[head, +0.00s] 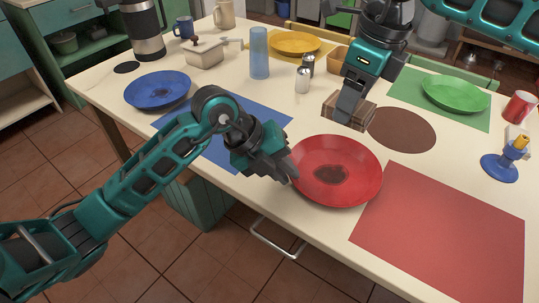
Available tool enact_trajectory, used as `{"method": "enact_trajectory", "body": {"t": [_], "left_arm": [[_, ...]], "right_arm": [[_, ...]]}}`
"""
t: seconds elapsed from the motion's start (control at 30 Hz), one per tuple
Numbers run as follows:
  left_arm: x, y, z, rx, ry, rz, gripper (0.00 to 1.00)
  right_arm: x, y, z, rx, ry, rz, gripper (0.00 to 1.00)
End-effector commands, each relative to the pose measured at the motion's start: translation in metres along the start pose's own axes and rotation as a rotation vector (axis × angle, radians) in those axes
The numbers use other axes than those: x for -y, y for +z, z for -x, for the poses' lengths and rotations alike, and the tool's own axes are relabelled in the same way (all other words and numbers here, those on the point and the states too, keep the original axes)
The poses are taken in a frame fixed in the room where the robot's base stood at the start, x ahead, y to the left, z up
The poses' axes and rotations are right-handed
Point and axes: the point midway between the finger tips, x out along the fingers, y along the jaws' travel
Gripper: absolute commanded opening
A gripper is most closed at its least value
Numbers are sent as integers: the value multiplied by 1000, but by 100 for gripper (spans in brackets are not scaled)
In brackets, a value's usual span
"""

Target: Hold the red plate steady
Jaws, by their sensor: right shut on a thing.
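The red plate (352,155) lies near the front edge of the table, with a dark stain (331,174) at its centre. My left gripper (285,172) is at the plate's left rim. Its fingertips meet or overlap the rim in the picture; whether they are open or pinch it cannot be made out. My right gripper (347,112) points down just beyond the plate's back rim. It is shut on a brown block-like thing (364,117), partly hidden by the fingers.
A red mat (445,235) lies right of the plate, and a brown round mat (403,131) behind it. Salt and pepper shakers (303,80), a blue glass (259,55) and a blue plate (157,90) stand further back. A blue candle holder (500,167) is at the right.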

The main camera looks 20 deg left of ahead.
Motion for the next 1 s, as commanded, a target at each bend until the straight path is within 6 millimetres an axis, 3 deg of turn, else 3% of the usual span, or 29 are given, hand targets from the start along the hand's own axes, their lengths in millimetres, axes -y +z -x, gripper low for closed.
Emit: {"method": "enact_trajectory", "body": {"t": [0.2, 0.5, 0.7, 1.0], "left_arm": [[0, 0, -18, -1, 0, 1, 15], [0, 0, -20, 0, 0, -1, 15], [0, 0, -20, 0, 0, -1, 0], [0, 0, -20, 0, 0, -1, 0]], "right_arm": [[0, 0, 0, 0, 0, 0, 30], [0, 0, 0, 0, 0, 0, 30], [0, 0, 0, 0, 0, 0, 30], [0, 0, 0, 0, 0, 0, 30]]}}
